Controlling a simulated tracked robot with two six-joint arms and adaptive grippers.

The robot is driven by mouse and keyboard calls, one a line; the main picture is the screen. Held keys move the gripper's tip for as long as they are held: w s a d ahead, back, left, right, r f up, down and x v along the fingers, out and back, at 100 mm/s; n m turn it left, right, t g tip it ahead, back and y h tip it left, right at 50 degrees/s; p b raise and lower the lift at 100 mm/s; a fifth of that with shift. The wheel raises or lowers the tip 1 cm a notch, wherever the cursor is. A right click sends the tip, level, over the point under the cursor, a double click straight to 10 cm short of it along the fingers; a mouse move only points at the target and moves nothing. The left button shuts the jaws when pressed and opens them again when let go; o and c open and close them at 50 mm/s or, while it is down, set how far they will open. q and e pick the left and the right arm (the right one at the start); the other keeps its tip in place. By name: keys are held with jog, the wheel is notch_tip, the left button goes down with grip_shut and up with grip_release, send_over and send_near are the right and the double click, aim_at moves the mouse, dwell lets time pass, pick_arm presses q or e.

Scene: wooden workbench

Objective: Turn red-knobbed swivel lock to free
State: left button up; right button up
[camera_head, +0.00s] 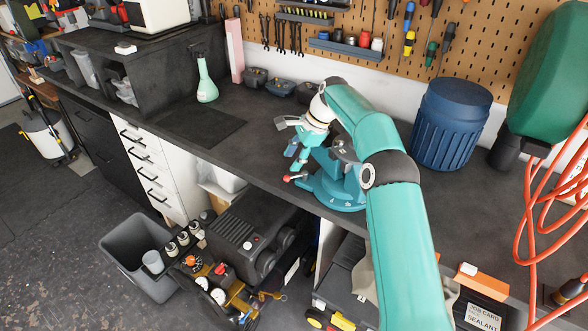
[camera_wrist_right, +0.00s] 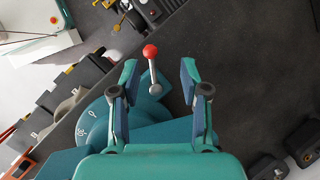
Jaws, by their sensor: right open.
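The red-knobbed swivel lock (camera_head: 290,178) is a short metal lever with a red ball end. It sticks out from the left side of the teal vise base (camera_head: 335,190), near the bench's front edge. In the right wrist view the red knob (camera_wrist_right: 150,51) points up the picture, and its metal shank lies between and just beyond my fingers. The vise base (camera_wrist_right: 97,120) there carries small white lock marks. My right gripper (camera_head: 292,141) is open above the lever. Its two fingers (camera_wrist_right: 157,84) stand apart on either side of the lever, with no visible contact. My left gripper is out of view.
The vise's upper body stands close to my right arm. A blue ribbed drum (camera_head: 452,123) stands to the right on the dark workbench (camera_head: 250,160). A green spray bottle (camera_head: 206,85) is at the left. Below the bench front are a grey bin (camera_head: 125,240) and tools.

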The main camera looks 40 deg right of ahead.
aim_at(294, 177)
jog(key=shift+r, duration=1.95)
